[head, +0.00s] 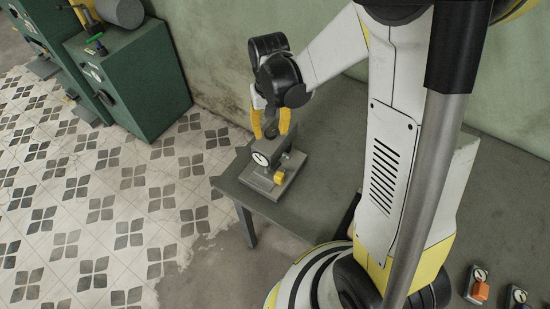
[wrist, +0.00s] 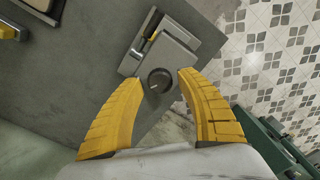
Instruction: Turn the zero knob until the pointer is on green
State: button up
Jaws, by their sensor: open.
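A grey device (head: 265,182) stands on the table, with a round white dial (head: 262,158) on its front and a small yellow part (head: 279,178) beside it. The dial's pointer and any green mark are too small to read. In the wrist view, a dark round knob (wrist: 160,80) with a light line across it sits at the end of the device (wrist: 176,52); it looks like the zero knob. My gripper (head: 270,136) is above the device, open and pointing down. In the wrist view its yellow fingertips (wrist: 159,77) are on either side of the knob; I cannot tell whether they touch it.
The device is near the left end of the grey table (head: 300,215). Green cabinets (head: 140,85) stand on the tiled floor at the upper left. A wall (head: 215,60) runs behind the table. Small devices with orange parts (head: 480,290) lie at the lower right.

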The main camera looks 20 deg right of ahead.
jog(key=c, duration=0.8)
jog(key=shift+n+b, duration=0.4)
jog(key=shift+n, duration=1.3)
jog(key=shift+n, duration=0.9)
